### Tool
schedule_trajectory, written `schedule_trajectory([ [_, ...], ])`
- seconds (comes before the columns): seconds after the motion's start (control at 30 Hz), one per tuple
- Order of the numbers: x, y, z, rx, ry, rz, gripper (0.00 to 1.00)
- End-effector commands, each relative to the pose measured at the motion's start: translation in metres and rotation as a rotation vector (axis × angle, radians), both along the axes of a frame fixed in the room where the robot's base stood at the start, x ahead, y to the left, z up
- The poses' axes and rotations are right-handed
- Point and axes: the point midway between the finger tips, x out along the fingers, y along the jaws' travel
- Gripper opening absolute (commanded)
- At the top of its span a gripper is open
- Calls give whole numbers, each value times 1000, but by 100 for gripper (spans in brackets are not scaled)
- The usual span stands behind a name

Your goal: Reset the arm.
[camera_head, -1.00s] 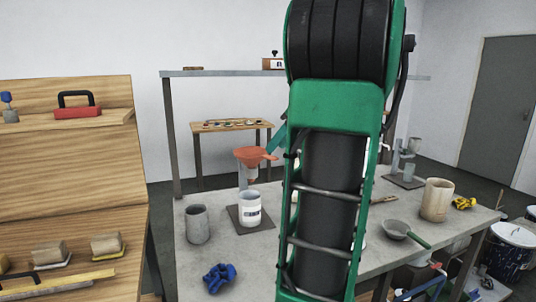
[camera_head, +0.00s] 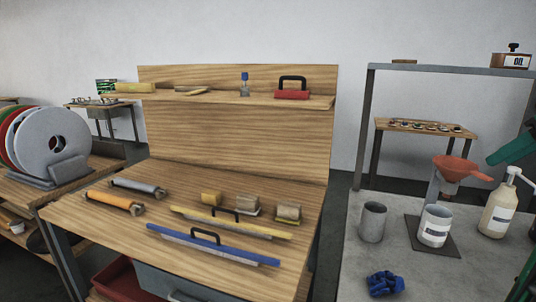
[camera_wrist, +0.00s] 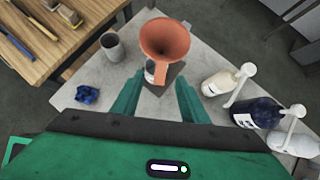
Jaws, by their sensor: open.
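My gripper (camera_wrist: 158,100) shows in the wrist view with its two green fingers apart and nothing between them. It is above the grey table (camera_wrist: 140,117), in front of an orange funnel (camera_wrist: 165,40). The funnel is over a white labelled can (camera_wrist: 149,72), partly hidden by it in this view.
A grey cup (camera_head: 373,222), a blue crumpled thing (camera_head: 385,283) and a pump bottle (camera_head: 497,208) stand on the table. More pump bottles (camera_wrist: 257,113) are right of my gripper. A wooden bench (camera_head: 235,140) with tools is left.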

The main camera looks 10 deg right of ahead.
Motion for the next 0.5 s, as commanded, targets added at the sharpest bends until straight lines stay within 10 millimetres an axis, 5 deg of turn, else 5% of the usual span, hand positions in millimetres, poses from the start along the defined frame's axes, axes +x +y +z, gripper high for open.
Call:
schedule_trajectory([
  [0.17, 30, 31, -12, -105, 2, 178, 40],
  [0.5, 89, 136, -60, -484, 13, 773, 40],
])
